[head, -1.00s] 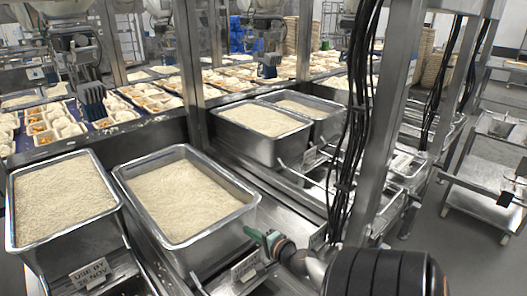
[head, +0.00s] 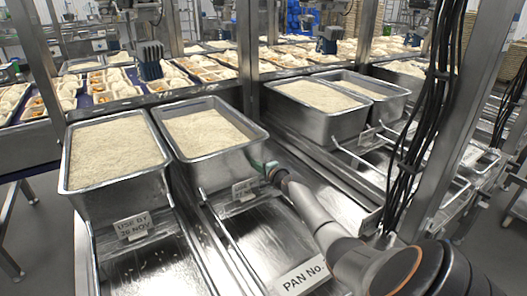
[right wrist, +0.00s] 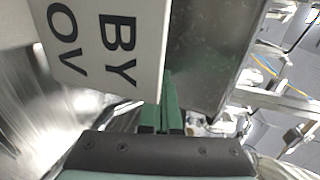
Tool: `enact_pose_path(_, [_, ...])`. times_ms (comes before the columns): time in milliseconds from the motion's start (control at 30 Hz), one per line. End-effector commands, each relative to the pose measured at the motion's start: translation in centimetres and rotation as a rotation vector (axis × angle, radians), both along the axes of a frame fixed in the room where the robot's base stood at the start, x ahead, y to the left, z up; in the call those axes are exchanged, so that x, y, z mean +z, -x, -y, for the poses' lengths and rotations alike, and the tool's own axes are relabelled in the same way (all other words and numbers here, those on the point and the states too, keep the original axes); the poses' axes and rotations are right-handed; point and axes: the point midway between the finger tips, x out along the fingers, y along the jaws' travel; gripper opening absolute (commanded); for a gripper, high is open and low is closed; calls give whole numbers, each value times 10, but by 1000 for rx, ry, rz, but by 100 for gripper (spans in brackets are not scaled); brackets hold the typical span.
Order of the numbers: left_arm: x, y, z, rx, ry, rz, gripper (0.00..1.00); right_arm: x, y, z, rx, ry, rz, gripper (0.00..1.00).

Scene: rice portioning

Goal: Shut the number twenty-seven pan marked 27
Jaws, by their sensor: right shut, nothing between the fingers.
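Two steel pans full of rice stand side by side at the left in the head view, the left pan (head: 120,184) and the right pan (head: 215,165). I cannot read the number 27 on either. A "USE BY 26 NOV" card (head: 133,226) is on the left pan's front. The right pan has a small card (head: 243,189) at its front, too small to read. My right gripper (head: 266,168) has green fingers, shut and empty, by this pan's front right corner. In the right wrist view the fingers (right wrist: 163,112) point between a white card (right wrist: 105,45) and a steel wall. My left gripper is out of view.
Two more rice pans (head: 318,125) stand at the right behind a rail. A "PAN No." plate (head: 302,277) lies along the steel surface in front. A post with black cables (head: 425,130) rises at the right. Trays of food (head: 190,80) lie behind.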

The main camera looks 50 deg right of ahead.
Motion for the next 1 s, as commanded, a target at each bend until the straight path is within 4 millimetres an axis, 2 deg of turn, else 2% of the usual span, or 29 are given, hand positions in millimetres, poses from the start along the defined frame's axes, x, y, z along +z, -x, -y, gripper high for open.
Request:
enact_pose_path(100, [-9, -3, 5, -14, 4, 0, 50, -2, -13, 4, 0, 1, 4, 0])
enact_pose_path(300, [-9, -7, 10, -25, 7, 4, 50, 0, -24, 8, 0, 1, 2, 0])
enact_pose_path(1000, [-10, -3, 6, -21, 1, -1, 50, 6, -29, 7, -2, 4, 11, 0])
